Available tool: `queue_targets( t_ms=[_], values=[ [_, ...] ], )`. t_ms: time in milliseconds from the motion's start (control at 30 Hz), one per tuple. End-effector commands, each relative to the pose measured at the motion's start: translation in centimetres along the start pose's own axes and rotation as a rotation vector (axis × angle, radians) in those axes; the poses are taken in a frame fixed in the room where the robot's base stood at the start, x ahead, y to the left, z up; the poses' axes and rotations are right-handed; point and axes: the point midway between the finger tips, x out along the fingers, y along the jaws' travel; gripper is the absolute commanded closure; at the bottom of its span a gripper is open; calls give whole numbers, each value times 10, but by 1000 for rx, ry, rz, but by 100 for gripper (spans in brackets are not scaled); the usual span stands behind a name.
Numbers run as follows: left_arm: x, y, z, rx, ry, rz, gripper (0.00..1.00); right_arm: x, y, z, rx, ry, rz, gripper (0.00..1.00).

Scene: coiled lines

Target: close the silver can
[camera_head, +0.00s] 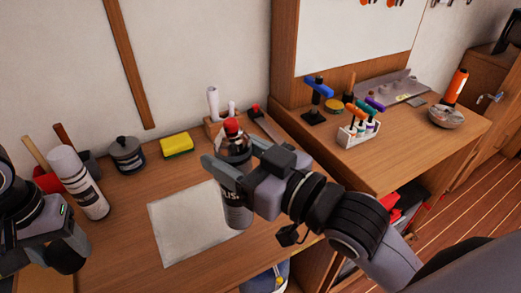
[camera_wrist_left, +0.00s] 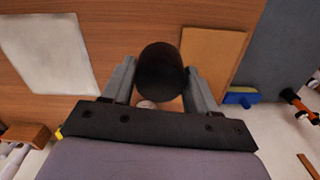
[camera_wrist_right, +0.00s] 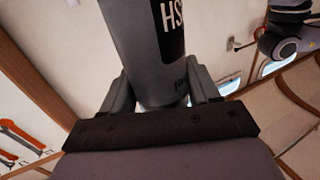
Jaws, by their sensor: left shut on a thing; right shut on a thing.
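The silver can (camera_head: 237,211), grey with a black label and white letters, stands roughly upright in my right gripper (camera_head: 222,167). The fingers close on its upper part, above the white sheet. In the right wrist view the can (camera_wrist_right: 150,62) sits between both fingers. A red tip (camera_head: 232,127) shows above a domed top there; I cannot tell for sure that it belongs to this can. My left gripper (camera_head: 72,243), at the lower left, is shut on a black round cap-like piece (camera_wrist_left: 160,70). The cap is apart from the can. The left fingertips are partly hidden in the head view.
A white can with dark bands (camera_head: 76,181), a grey lidded pot (camera_head: 127,154) and a yellow sponge (camera_head: 177,145) stand along the back. A white sheet (camera_head: 180,232) lies mid-bench. A tool rack (camera_head: 358,130) stands on the right-hand bench. The bench left of the sheet is clear.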

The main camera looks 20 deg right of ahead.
Motion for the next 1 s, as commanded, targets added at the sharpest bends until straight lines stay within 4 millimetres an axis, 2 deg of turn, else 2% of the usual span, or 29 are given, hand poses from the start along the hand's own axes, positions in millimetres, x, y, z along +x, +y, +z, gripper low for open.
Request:
queue_targets(
  t_ms=[200,400,833,1000],
  values=[
    [0,0,0,0,0,0,74,10,-22,-10,-4,4,-108,100],
    [0,0,0,0,0,0,74,14,-33,-13,-3,3,-158,100],
    [0,0,0,-2,0,0,74,15,-35,-12,-1,-2,-166,100],
    [-11,12,-8,-69,4,1,74,15,-35,-13,-1,0,-166,100]
  ],
)
